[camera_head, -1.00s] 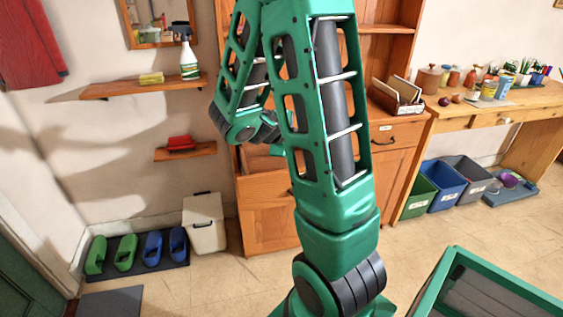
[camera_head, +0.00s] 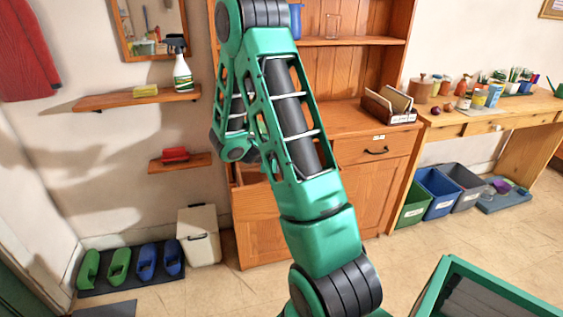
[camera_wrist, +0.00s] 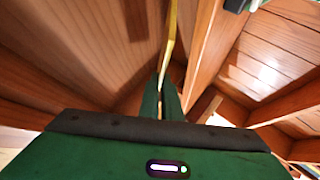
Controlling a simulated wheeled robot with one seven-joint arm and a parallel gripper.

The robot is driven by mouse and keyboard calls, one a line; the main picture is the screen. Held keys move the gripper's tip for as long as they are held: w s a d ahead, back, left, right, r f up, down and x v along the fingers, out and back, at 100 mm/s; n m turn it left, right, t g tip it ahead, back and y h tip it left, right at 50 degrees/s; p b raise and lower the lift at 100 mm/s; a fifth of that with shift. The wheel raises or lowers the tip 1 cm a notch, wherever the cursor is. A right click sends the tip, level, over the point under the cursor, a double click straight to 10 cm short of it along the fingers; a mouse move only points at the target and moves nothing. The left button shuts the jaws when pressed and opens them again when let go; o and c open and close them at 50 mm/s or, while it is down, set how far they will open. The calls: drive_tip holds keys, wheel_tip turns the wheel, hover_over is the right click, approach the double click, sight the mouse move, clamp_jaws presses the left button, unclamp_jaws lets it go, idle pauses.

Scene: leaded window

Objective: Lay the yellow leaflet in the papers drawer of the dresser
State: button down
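The yellow leaflet (camera_wrist: 171,42) shows in the wrist view as a thin strip seen nearly edge-on, rising from between my fingertips. My gripper (camera_wrist: 162,98) is shut on it, its green fingers close together. Wooden walls surround the fingers on both sides; whether the leaflet touches wood I cannot tell. The wooden dresser (camera_head: 372,190) stands behind my arm in the head view. Its right drawer (camera_head: 378,148) is shut, with a dark handle and a small label. The left drawer area appears open, mostly hidden by my arm. My gripper and the leaflet are hidden there.
A letter rack (camera_head: 390,106) with papers stands on the dresser top. A white bin (camera_head: 199,235) stands left of the dresser. Two wall shelves (camera_head: 140,98) (camera_head: 180,162) are at the left. A desk (camera_head: 500,115) and several bins stand at the right.

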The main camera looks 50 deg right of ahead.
drive_tip(key=shift+f, duration=0.45)
drive_tip(key=shift+f, duration=0.4)
drive_tip(key=shift+f, duration=0.2)
drive_tip(key=c, duration=2)
unclamp_jaws()
drive_tip(key=shift+r, duration=0.1)
